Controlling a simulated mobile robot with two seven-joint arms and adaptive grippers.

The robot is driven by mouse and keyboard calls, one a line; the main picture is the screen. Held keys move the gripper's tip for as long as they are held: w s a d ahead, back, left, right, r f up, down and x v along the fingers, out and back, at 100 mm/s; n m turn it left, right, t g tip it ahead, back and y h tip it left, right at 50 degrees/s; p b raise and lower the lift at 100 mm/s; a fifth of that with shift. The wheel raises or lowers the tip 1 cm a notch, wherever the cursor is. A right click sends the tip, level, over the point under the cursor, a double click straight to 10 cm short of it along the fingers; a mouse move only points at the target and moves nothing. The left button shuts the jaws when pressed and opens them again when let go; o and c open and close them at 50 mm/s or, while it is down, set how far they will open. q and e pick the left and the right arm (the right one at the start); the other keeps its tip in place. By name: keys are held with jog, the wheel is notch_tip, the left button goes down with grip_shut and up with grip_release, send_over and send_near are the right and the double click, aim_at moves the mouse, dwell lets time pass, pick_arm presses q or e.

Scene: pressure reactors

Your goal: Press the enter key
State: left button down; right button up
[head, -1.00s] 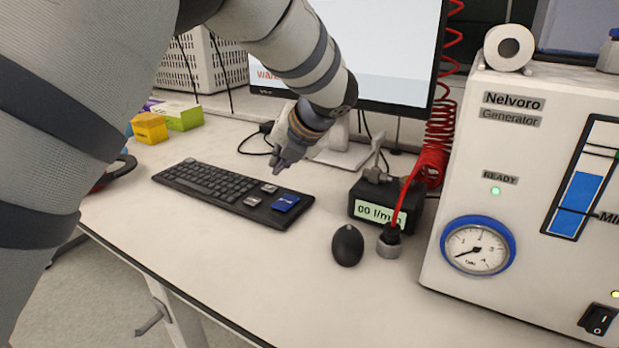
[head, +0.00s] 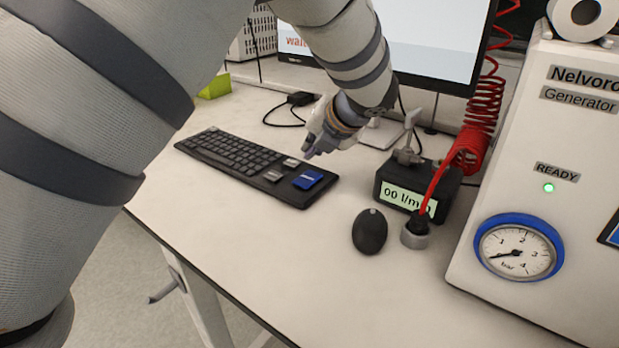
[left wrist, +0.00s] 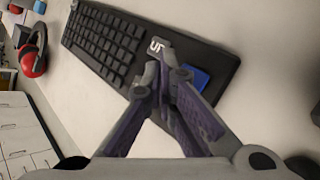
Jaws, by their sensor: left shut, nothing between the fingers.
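A black keyboard (head: 232,157) lies on the white bench, left of the mouse. Near its right end are a large blue key (head: 308,179) and grey keys (head: 272,175); I cannot read the blue key's label. My left gripper (head: 309,154) is shut and empty, fingers pointing down, just behind the blue key in the head view and seemingly above the keyboard. In the left wrist view the shut fingertips (left wrist: 163,62) lie between a lettered grey key (left wrist: 157,45) and the blue key (left wrist: 196,77), partly covering that end of the keyboard. I cannot tell any contact. My right gripper is not in view.
A black mouse (head: 369,232), a flow meter box (head: 408,193) with a red coiled hose (head: 478,125), and the Nelvoro generator (head: 520,170) stand to the right. A monitor (head: 435,45) is behind. Red ear muffs (left wrist: 33,60) lie beyond the keyboard's far end. Bench in front is clear.

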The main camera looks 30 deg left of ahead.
aim_at(312, 177)
pick_arm(q)
jog(key=shift+f, duration=1.55)
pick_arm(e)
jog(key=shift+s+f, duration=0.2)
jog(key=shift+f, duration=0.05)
pick_arm(q)
jog(key=shift+f, duration=0.4)
jog(key=shift+f, duration=0.4)
dwell(0.4)
jog(key=shift+r, duration=0.85)
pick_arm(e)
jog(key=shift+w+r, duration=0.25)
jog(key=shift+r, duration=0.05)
pick_arm(q)
notch_tip(312, 177, up, 3)
jog(key=shift+f+p, duration=0.15)
jog(key=shift+p, duration=0.25)
jog(key=shift+r, duration=1.15)
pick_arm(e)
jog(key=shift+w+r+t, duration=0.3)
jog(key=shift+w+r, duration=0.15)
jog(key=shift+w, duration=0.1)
